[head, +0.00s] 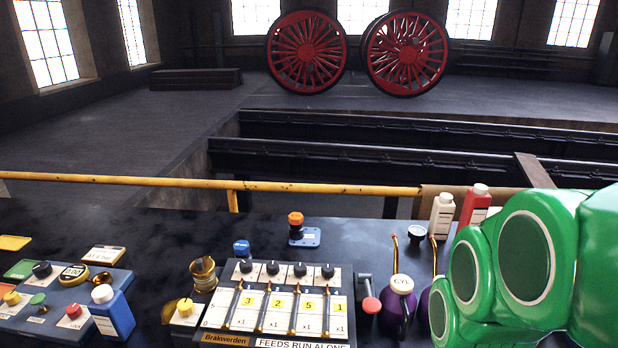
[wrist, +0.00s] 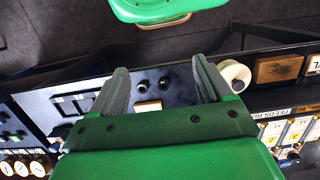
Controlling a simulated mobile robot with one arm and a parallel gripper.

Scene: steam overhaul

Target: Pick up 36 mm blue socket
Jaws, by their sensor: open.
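A small blue piece (head: 241,248) that looks like the blue socket stands just behind the top left corner of the feed panel in the head view. Its size marking is too small to read. An orange-topped piece (head: 296,219) stands on a small blue plate (head: 306,238) to its right. My gripper (wrist: 160,78) is open and empty in the wrist view, above a dark panel with two black knobs (wrist: 152,85). I cannot make out the blue socket in the wrist view. The gripper's fingers do not show in the head view; my green arm fills its right side.
The feed panel (head: 288,295) holds several knobs and sliders. A brass cup (head: 203,275) stands left of it, a purple oil can (head: 398,300) right of it. White (head: 442,215) and red (head: 476,207) bottles stand near my arm. A yellow rail (head: 120,181) runs behind the bench.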

